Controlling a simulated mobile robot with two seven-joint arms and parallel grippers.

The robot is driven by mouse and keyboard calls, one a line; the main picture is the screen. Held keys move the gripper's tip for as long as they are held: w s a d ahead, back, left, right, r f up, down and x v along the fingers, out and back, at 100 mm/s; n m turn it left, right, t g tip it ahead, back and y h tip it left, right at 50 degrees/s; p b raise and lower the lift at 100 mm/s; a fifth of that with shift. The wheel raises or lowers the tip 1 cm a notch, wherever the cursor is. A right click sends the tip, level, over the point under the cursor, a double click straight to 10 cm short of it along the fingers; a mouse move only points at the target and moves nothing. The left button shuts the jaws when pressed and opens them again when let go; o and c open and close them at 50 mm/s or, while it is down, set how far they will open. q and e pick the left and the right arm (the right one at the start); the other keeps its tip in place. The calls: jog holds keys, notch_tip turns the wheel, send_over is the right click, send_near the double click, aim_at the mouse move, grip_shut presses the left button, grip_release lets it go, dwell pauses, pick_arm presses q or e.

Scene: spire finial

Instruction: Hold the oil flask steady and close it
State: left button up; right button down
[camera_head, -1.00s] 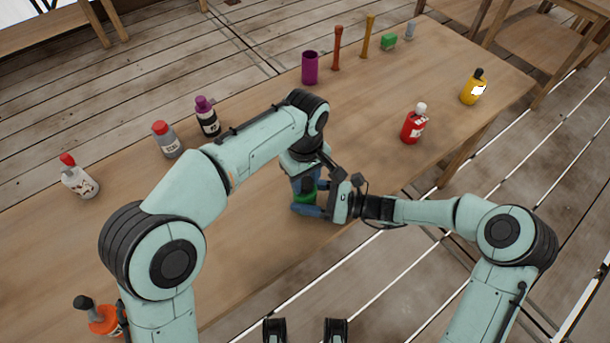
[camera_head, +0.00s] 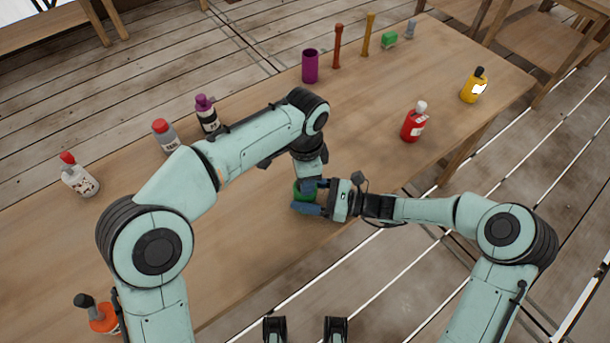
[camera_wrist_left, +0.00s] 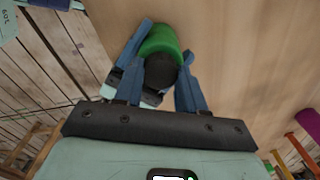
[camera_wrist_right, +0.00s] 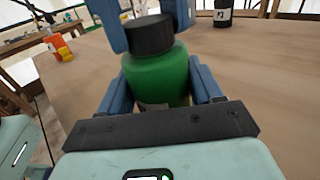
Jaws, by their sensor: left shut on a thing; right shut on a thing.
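The green flask (camera_head: 301,195) stands upright near the front edge of the table, mostly hidden by my grippers in the head view. The right wrist view shows its green body (camera_wrist_right: 157,75) and black cap (camera_wrist_right: 149,35), which sits on top of the neck. My right gripper (camera_wrist_right: 158,92) is shut around the body from the side. My left gripper (camera_wrist_left: 160,70) comes from above, its blue fingers on either side of the black cap, shut on it. Whether the cap is fully seated cannot be told.
On the table stand a red bottle (camera_head: 413,124), a yellow bottle (camera_head: 474,86), a purple cup (camera_head: 310,66), a grey bottle (camera_head: 166,136), a purple-capped bottle (camera_head: 207,114), a white bottle (camera_head: 80,180) and an orange bottle (camera_head: 103,318). The wood around the flask is clear.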

pick_arm(q)
jog(key=m, duration=1.1)
jog(key=shift+m, duration=0.4)
jog(key=m, duration=0.4)
jog(key=shift+m, duration=0.3)
jog(key=m, duration=0.4)
jog(key=o, duration=1)
jog(key=shift+r, duration=2.2)
jog(key=shift+c, duration=0.4)
